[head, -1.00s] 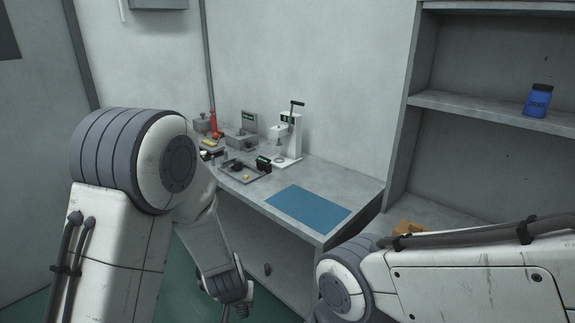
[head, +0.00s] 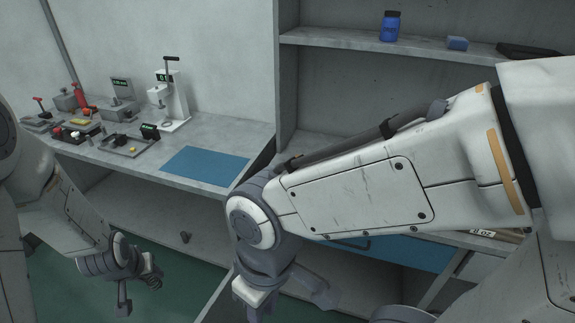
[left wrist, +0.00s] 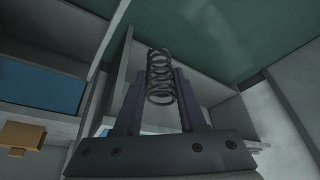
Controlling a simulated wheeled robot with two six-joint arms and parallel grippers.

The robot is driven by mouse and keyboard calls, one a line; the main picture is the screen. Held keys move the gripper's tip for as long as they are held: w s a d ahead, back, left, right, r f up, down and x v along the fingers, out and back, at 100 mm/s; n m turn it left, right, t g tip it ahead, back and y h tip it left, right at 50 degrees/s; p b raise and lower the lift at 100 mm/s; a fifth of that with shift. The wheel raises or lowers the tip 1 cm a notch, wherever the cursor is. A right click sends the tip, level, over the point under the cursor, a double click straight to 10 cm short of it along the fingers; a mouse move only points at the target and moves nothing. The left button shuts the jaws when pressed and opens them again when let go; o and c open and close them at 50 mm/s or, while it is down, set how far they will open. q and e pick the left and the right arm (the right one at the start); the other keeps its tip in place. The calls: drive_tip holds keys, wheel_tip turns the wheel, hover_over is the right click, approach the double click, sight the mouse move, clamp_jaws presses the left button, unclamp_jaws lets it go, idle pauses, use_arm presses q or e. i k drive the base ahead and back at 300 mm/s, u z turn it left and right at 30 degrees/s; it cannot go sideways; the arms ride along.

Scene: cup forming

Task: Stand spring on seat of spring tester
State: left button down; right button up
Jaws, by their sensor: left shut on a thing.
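The coil spring (left wrist: 160,72) stands out between the two fingers of my left gripper (left wrist: 158,95) in the left wrist view. My left gripper (head: 148,270) is shut on the spring and hangs over the floor in front of the bench, low and left in the head view. The spring tester (head: 178,98) is a white stand with a black lever and a small display, at the back of the bench. Its seat (head: 168,125) looks bare. My right gripper (head: 285,293) hangs low at the centre; its jaws are not clear.
A shelf (head: 440,46) holds a blue jar (head: 390,27). My right arm crosses the view.

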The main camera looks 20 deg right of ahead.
sight(167, 125)
drive_tip(key=z, duration=3.45)
drive_tip(key=k, duration=1.3)
drive_tip(key=u, duration=1)
drive_tip(key=i, duration=0.6)
drive_tip(key=u, duration=0.1)
